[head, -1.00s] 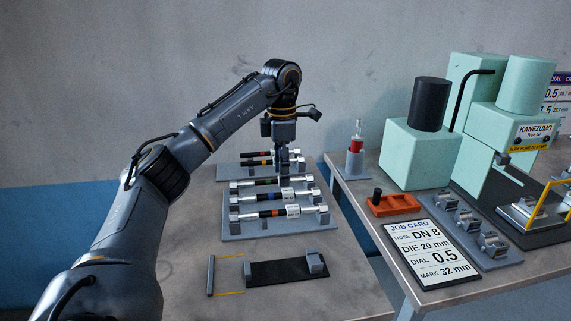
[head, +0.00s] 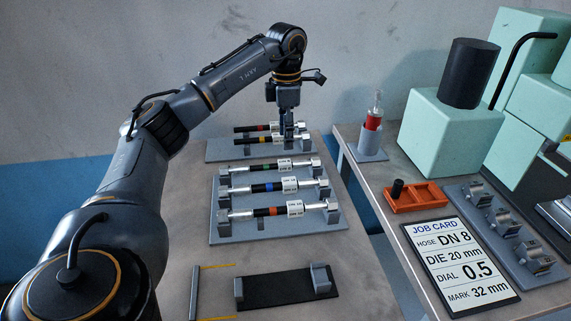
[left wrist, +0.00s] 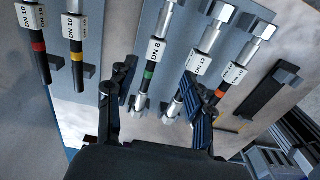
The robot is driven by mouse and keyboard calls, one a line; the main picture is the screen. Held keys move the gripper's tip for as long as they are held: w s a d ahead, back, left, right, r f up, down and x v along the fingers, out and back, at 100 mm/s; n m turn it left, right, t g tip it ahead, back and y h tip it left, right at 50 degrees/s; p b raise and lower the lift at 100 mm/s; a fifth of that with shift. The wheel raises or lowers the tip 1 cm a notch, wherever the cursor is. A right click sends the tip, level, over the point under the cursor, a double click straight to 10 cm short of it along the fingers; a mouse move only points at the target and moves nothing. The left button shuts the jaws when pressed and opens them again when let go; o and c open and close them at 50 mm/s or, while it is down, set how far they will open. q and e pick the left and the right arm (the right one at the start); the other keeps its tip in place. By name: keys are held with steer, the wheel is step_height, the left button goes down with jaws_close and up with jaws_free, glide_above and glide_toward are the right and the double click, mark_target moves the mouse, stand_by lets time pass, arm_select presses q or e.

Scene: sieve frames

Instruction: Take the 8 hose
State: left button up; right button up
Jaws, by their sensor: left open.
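The DN 8 hose with a green band (head: 248,168) lies at the back of the front rack (head: 225,232). It also shows in the left wrist view (left wrist: 149,73), label up, with its lower end between my fingers. My left gripper (head: 287,146) is open, pointing down near this hose; in the left wrist view its two fingers (left wrist: 155,98) stand apart on either side of it. I cannot tell the height gap. The blue-banded DN 12 hose (head: 262,188) and the orange-banded hose (head: 273,211) lie in front. My right gripper is not in view.
A rear rack (head: 218,152) holds the red-banded (head: 256,127) and yellow-banded (head: 253,141) DN 10 hoses. A black stand (head: 275,285) lies in front. The right table has an orange tray (head: 428,199), a job card (head: 458,300) and green machines (head: 445,135).

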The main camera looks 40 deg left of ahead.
mark_target(284, 161)
arm_select(q)
steer(key=f, duration=0.3)
steer(key=f+p, duration=0.1)
steer(key=f, duration=0.5)
steer(key=shift+a, duration=0.4)
jaws_close()
